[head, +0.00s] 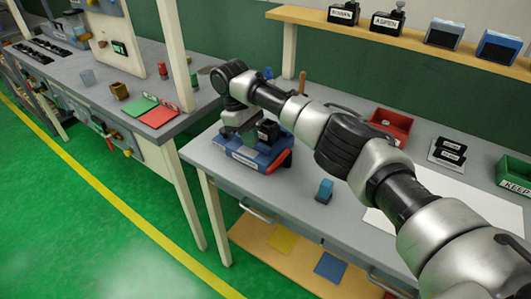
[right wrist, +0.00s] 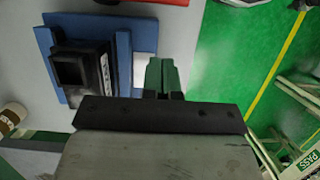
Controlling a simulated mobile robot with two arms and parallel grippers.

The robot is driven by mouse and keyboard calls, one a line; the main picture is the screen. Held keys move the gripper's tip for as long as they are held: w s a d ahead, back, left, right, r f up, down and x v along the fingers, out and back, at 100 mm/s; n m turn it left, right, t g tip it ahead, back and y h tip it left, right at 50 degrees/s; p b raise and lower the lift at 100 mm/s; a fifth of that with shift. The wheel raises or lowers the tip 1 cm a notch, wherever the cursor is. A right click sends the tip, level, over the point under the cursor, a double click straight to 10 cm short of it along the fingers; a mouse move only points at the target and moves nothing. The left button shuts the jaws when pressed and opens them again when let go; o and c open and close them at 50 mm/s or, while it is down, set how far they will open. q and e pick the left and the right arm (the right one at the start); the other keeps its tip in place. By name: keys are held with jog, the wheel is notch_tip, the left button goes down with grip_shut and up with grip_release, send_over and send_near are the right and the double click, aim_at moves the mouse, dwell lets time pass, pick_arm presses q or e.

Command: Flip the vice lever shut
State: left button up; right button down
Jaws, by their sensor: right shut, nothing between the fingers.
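The vice (head: 258,156) is a blue block with a black top part and a pale label, near the left front corner of the workbench. Its red lever (head: 278,161) points out along the right side of the vice. In the right wrist view the vice (right wrist: 122,38) lies left of the fingers, and a bit of red (right wrist: 150,2) shows at the top edge. My right gripper (head: 247,138) hangs over the vice's left part, apart from the red lever. Its green fingers (right wrist: 162,75) are shut and empty. My left gripper is not in view.
A blue clip-like piece (head: 324,190) stands right of the vice. A red bin (head: 390,124) and a green bin (head: 517,172) are farther right. A wooden post (head: 178,88) and second bench stand left. My right arm crosses above the workbench.

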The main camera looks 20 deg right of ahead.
jog(key=x, duration=0.3)
jog(key=shift+s+d+p, duration=0.2)
jog(key=shift+d+p, duration=0.05)
jog(key=shift+p, duration=0.15)
jog(key=shift+s+d+f+p, duration=0.1)
jog(key=shift+s+d+p, duration=0.35)
jog(key=shift+s, duration=0.25)
jog(key=shift+s+d+f, duration=0.25)
jog(key=shift+s+d, duration=0.25)
jog(key=shift+s, duration=0.15)
jog(key=shift+d, duration=0.1)
